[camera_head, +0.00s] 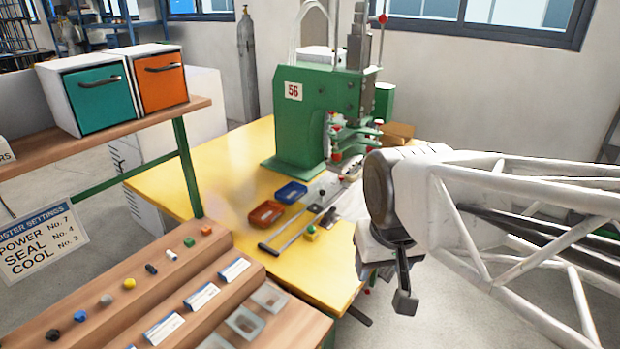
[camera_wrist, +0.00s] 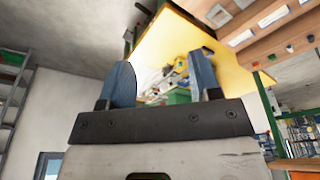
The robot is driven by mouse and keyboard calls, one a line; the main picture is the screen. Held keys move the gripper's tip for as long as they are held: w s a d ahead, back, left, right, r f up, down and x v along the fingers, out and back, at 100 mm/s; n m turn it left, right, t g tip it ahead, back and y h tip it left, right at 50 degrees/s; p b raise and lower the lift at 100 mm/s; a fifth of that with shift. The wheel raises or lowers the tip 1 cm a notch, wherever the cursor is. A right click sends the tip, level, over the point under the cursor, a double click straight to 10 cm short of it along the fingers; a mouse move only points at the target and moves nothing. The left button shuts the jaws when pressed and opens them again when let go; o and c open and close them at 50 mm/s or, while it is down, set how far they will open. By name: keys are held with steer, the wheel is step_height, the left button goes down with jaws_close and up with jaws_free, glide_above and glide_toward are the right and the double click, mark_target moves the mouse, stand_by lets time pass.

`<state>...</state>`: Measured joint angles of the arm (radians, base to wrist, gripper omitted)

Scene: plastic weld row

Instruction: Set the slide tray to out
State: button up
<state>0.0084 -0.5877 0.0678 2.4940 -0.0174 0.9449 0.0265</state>
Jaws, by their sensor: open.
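The green press marked 56 (camera_head: 300,115) stands on the yellow table (camera_head: 215,215). In front of it lies what looks like the slide tray (camera_head: 323,188), a grey metal plate with thin rods and a bar handle (camera_head: 267,247) reaching toward the table's front. How far the tray is slid cannot be told clearly; my arm hides part of the area to its right. My gripper (camera_head: 388,272) is open and empty, right of the table's front edge and apart from the tray. In the wrist view its two fingers (camera_wrist: 160,65) are spread, with the yellow table beyond.
A red bin (camera_head: 266,214) and a blue bin (camera_head: 291,192) lie left of the tray. A small yellow-green block (camera_head: 311,234) sits beside the rods. A wooden stepped rack (camera_head: 150,290) with small coloured pieces fills the front left. A shelf with teal (camera_head: 100,97) and orange (camera_head: 162,82) drawers stands behind it.

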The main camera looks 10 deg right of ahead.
steer(key=w+r, duration=0.3)
steer(key=w, duration=0.8)
steer(key=m+g+h, duration=0.2)
steer(key=g, duration=0.1)
glide_above(322, 190)
steer(key=a, duration=0.2)
step_height(322, 190, down, 29)
steer(key=shift+w+d, duration=0.25)
steer(key=shift+w, duration=0.2)
steer(key=shift+f, duration=0.1)
steer(key=shift+s+d+f, duration=0.1)
steer(key=shift+d+f, duration=0.15)
steer(key=shift+f, duration=1)
steer(key=shift+s+d+f, duration=0.1)
steer(key=shift+d+f, duration=0.15)
steer(key=shift+f, duration=1)
steer(key=shift+d+f, duration=0.25)
steer(key=shift+f, duration=1)
